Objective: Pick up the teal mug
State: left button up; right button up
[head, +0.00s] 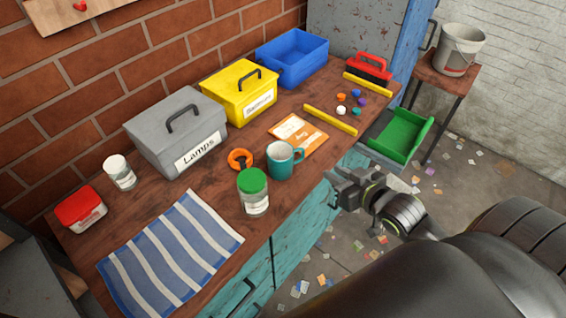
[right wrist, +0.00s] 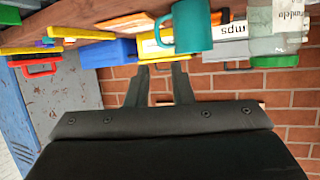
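The teal mug (head: 280,160) stands upright near the front edge of the wooden bench, its handle toward the right. It also shows in the right wrist view (right wrist: 193,33), which is upside down, beyond the fingertips. My right gripper (head: 340,185) is in front of the bench edge, to the right of the mug and apart from it. In the right wrist view its two fingers (right wrist: 161,72) are spread with nothing between them. My left gripper is not in view.
A green-lidded jar (head: 254,195) stands close left of the mug. An orange tape ring (head: 240,159) and an orange packet (head: 298,133) lie behind it. A grey Lamps box (head: 172,113), yellow box (head: 236,106) and blue bin (head: 290,70) line the wall. A striped cloth (head: 170,255) lies left.

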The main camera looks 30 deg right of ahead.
send_near(303, 152)
jog(key=x, duration=0.5)
jog(key=shift+w+f, duration=0.1)
jog(key=shift+f, duration=0.4)
jog(key=shift+d+f+x, duration=0.1)
jog(key=shift+x, duration=1.3)
jog(key=shift+d+f+x, duration=0.15)
jog(key=shift+x, duration=1.25)
jog(key=shift+a, duration=0.1)
jog(key=shift+c, duration=0.3)
grip_shut()
jog(key=shift+r, duration=0.1)
